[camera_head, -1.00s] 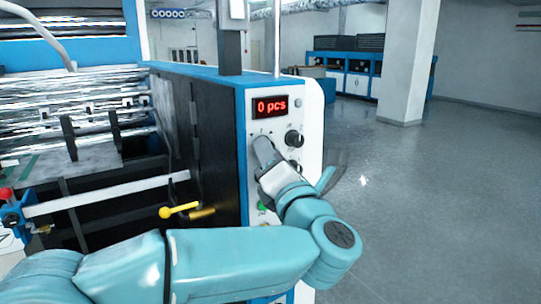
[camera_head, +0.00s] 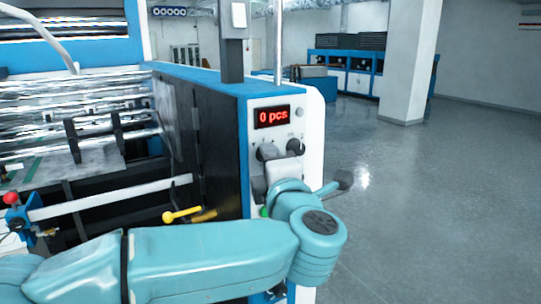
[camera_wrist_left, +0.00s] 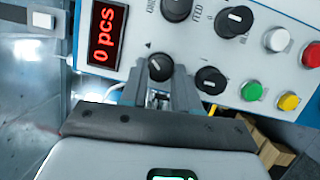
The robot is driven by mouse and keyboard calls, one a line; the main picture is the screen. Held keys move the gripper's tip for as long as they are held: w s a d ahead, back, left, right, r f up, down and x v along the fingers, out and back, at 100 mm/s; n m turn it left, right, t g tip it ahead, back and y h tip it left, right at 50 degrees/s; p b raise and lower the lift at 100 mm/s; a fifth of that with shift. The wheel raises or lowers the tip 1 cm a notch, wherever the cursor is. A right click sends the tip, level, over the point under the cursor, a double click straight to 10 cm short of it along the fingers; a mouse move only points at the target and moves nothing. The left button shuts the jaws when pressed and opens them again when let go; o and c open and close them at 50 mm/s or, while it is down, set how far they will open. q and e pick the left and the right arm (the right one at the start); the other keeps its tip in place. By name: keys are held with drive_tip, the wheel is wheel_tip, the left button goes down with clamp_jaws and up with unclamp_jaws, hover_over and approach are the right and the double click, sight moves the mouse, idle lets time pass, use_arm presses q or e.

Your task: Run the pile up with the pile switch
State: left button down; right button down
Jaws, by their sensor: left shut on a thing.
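The pile switch (camera_wrist_left: 160,67), a black knob with a pale pointer line and a small triangle mark beside it, sits between the two grey fingers of my left gripper (camera_wrist_left: 159,76) in the left wrist view. The gripper is shut on this knob. In the head view my left gripper (camera_head: 279,155) is against the white control panel (camera_head: 312,135), just below the red display (camera_head: 272,116), which reads 0 pcs. The fingers partly cover the knobs there. My right gripper is in neither view.
Other black knobs (camera_wrist_left: 210,80) are close beside the fingers. Green (camera_wrist_left: 252,91), yellow (camera_wrist_left: 288,101), white and red buttons lie further along the panel. A yellow-handled lever (camera_head: 182,215) sticks out left of the panel. Open floor lies to the right.

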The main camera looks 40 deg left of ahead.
use_arm(q)
drive_tip(key=shift+r+m+p, duration=0.1)
drive_tip(key=shift+m+p, duration=0.2)
drive_tip(key=shift+m, duration=0.2)
drive_tip(key=c, duration=0.8)
unclamp_jaws()
drive_tip(key=shift+d, duration=0.1)
drive_tip(key=b+v, duration=0.4)
drive_tip(key=v, duration=1.2)
drive_tip(key=shift+s+r, duration=0.15)
drive_tip(key=shift+s, duration=0.05)
